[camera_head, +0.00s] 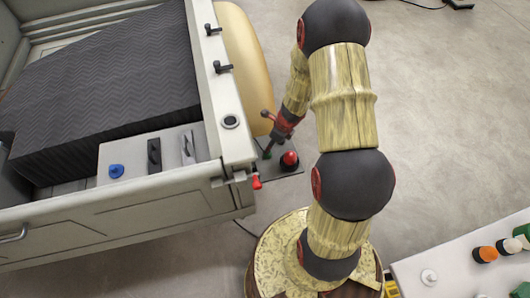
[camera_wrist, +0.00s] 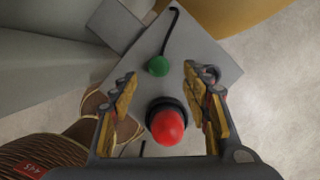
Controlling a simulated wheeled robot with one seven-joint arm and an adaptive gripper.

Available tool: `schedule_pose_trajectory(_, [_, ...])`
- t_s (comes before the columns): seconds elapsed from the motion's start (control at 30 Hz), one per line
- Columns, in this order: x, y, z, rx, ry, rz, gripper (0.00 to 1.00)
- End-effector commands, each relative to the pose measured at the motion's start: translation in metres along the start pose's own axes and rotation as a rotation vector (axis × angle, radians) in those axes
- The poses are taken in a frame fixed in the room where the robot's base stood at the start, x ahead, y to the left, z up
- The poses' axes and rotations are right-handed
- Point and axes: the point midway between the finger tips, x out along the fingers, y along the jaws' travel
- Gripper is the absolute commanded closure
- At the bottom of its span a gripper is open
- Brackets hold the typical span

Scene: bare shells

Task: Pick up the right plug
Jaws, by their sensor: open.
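A red round-topped plug (camera_head: 289,159) with a black base stands on a grey plate (camera_head: 289,171) low beside the truck. A smaller green knob (camera_head: 267,154) is on the same plate to its left. My gripper (camera_head: 270,132) is above and close to the plate. In the wrist view my gripper (camera_wrist: 160,77) is open and empty, one finger on each side. The red plug (camera_wrist: 167,126) shows between the fingers, nearer the palm side of the picture. The green knob (camera_wrist: 158,66) shows between the fingertips. I cannot tell the height gap to either.
A pale truck bed (camera_head: 237,140) with black latches and a blue knob (camera_head: 116,171) stands at left. A yellow rounded fender (camera_head: 243,60) is behind my gripper. A white table (camera_head: 450,262) with orange, white and green pieces is at lower right. Floor at upper right is mostly clear.

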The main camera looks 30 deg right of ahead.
Motion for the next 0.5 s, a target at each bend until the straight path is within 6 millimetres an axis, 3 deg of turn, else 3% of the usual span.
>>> schedule_pose_trajectory(0.5, [0.063,0.002,-0.002,0.0,0.002,0.002,0.53])
